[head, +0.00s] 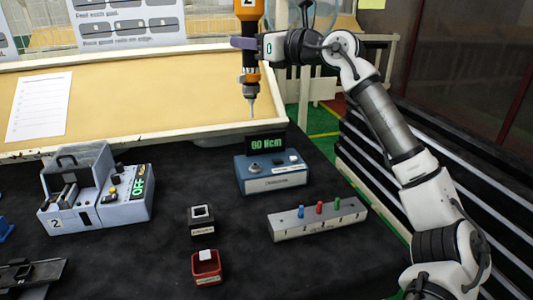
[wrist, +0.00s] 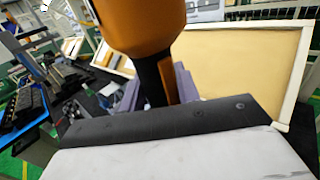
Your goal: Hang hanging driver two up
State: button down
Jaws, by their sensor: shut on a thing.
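The hanging driver two (head: 250,60) is an orange and black tool with a "2" label at the top edge of the head view. It hangs upright with its thin bit pointing down. My gripper (head: 247,43) is shut on its black middle part. In the wrist view the driver's orange body (wrist: 140,25) and black neck (wrist: 152,78) fill the middle, between the purple-grey fingers (wrist: 158,88) of my gripper. The top of the driver is cut off in the head view. No hook or holder shows near it.
Below stand a blue box (head: 270,180) reading "60 Ncm", a grey block (head: 316,220) with coloured pegs, a grey machine (head: 97,195) reading "OFF", a small black block (head: 202,222) and a red bin (head: 206,270). A tan board (head: 150,95) leans behind. Black table (head: 150,255) is partly clear.

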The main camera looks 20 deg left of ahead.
jog(key=s+b, duration=0.1)
jog(key=s+d, duration=0.1)
jog(key=s, duration=0.1)
jog(key=s+b, duration=0.1)
jog(key=s, duration=0.1)
jog(key=shift+d+f+b, duration=0.15)
jog(key=shift+d+b, duration=0.15)
jog(key=shift+b, duration=0.05)
notch_tip(320, 180, up, 2)
jog(key=shift+r+p, duration=0.2)
jog(key=shift+p, duration=0.75)
jog(key=c, duration=0.9)
grip_release()
jog(key=shift+c, duration=0.2)
jog(key=shift+o, duration=0.3)
jog(key=shift+f, duration=0.15)
jog(key=o, duration=0.9)
